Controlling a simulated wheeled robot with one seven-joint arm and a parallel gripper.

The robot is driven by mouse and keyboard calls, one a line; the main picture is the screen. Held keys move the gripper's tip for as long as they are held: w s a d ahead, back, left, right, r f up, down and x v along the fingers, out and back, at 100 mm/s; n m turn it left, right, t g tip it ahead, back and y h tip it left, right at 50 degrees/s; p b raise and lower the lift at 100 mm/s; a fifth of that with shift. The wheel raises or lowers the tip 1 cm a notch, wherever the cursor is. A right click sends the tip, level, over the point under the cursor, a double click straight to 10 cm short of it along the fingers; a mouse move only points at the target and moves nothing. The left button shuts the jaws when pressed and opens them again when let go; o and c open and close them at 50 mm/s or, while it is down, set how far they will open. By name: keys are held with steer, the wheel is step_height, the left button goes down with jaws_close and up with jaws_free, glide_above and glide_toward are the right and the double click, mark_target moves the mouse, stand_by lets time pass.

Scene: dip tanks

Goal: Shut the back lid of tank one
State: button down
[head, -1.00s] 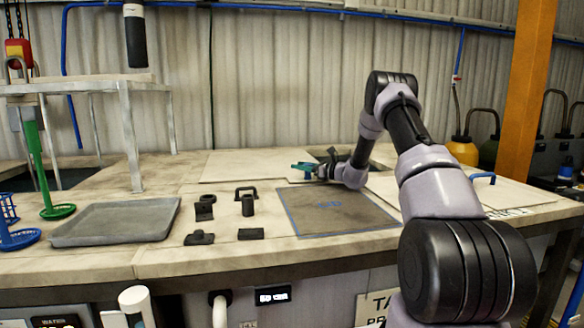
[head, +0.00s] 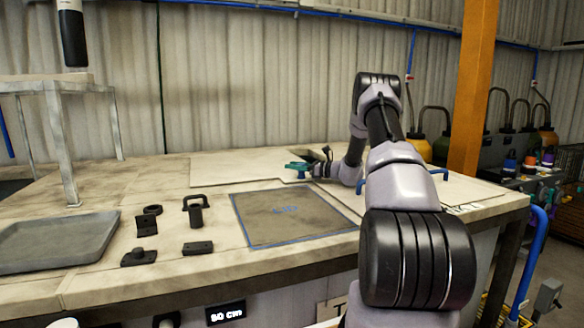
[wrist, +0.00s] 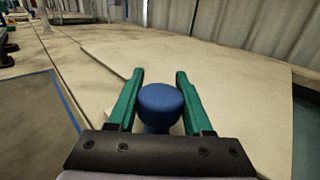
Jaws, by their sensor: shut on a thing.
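The back lid (head: 235,170) is a pale flat board lying on the bench top at the back in the head view. It also fills much of the wrist view (wrist: 215,75). My gripper (head: 298,168) has green fingers and is shut on a round blue knob (wrist: 160,103) on this lid; the knob stands between the fingers in the wrist view. A dark gap (head: 318,156) shows just behind my gripper. A dark opening (wrist: 306,120) also shows past the lid's right edge in the wrist view. My arm hides part of the tank top.
Another pale lid (head: 465,187) with a blue handle (head: 440,172) lies at the right, partly behind my arm. A blue-edged mat (head: 290,215), small black parts (head: 196,216) and a grey tray (head: 55,243) lie in front and left. An orange post (head: 472,90) stands behind at right.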

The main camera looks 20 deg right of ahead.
steer(key=shift+f, duration=0.1)
steer(key=shift+c, duration=1.5)
jaws_free()
step_height(320, 180, up, 10)
